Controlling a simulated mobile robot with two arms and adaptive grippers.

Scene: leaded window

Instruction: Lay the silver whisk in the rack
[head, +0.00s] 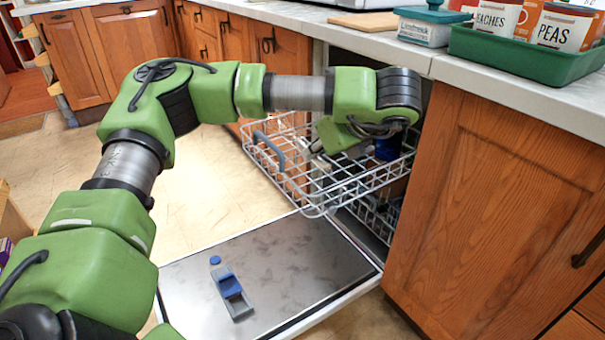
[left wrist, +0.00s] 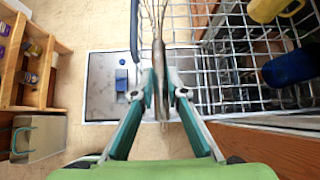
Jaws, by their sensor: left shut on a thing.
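The silver whisk (left wrist: 157,55) shows in the left wrist view, its handle between the fingertips and its wire loops pointing to the top of the picture. My left gripper (left wrist: 160,82) is shut on the handle. It holds the whisk at the front edge of the pulled-out rack (left wrist: 221,72), beside the rack's grey handle; I cannot tell how high above the wires. In the head view the rack (head: 318,203) is a pale wire basket, and my left wrist hangs over it, hiding most of the whisk. My right gripper is in neither view.
The rack holds a blue mug (left wrist: 288,69) and a yellow item (left wrist: 272,8) on its far side. The open dishwasher door (head: 290,265) lies below, with a blue-and-grey object (head: 231,288) on it. A wooden cabinet (head: 490,190) and worktop (head: 500,82) bound the right.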

